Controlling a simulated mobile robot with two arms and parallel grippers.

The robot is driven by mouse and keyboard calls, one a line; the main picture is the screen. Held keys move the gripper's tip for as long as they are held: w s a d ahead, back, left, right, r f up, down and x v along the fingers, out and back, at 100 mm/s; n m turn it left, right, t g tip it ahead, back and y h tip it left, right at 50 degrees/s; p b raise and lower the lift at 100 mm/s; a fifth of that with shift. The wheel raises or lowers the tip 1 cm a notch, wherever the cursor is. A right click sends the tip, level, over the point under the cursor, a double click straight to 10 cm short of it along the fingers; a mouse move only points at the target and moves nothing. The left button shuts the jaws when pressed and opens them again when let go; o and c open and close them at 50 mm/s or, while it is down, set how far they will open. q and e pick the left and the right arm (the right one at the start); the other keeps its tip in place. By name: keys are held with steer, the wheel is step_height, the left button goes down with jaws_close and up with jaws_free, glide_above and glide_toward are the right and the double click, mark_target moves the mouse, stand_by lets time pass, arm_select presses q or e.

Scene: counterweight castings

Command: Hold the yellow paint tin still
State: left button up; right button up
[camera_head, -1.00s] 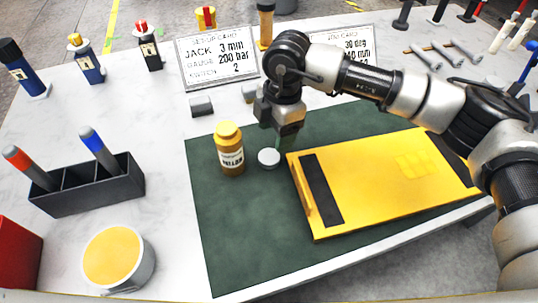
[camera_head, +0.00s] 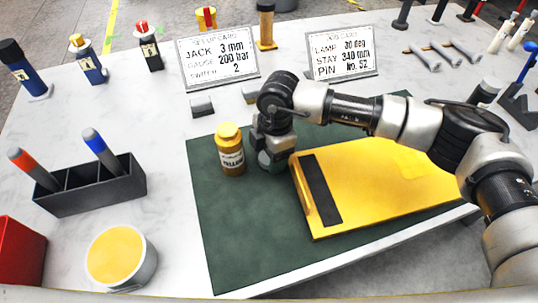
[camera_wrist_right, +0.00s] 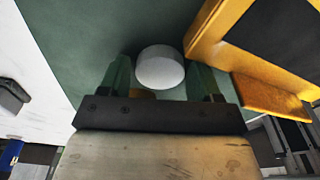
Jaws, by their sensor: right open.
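A yellow bottle-shaped tin (camera_head: 231,158) with a yellow cap and a white label stands upright on the green mat (camera_head: 225,245). A round white tub with a yellow top (camera_head: 115,254) stands at the front left of the table. My right gripper (camera_head: 272,160) is low over the mat, just right of the yellow bottle. Its open fingers (camera_wrist_right: 160,78) point down at a small white round piece (camera_wrist_right: 160,68), which lies between or just beyond the fingertips; I cannot tell which. In the head view the gripper mostly hides this piece. My left gripper is not in view.
A yellow panel with a dark strip (camera_head: 375,180) lies on the mat right of my right gripper. A black holder with two markers (camera_head: 95,190) stands at the left. Two cards (camera_head: 218,58) stand behind. The mat's front left is clear.

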mark_target(267, 157)
steer(key=c, duration=0.7)
steer(key=shift+r, duration=0.15)
steer(key=shift+r, duration=0.6)
step_height(267, 157, up, 3)
steer(key=shift+f+b, duration=0.1)
steer(key=shift+b, duration=0.3)
arm_select(q)
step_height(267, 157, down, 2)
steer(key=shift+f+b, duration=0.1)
steer(key=shift+b, duration=0.55)
arm_select(e)
steer(key=s+d+r, duration=0.2)
steer(key=d, duration=0.1)
steer(key=s+d+r, duration=0.2)
steer(key=d, duration=0.1)
steer(key=s+d+r, duration=0.2)
steer(key=d, duration=0.2)
steer(key=shift+r, duration=0.4)
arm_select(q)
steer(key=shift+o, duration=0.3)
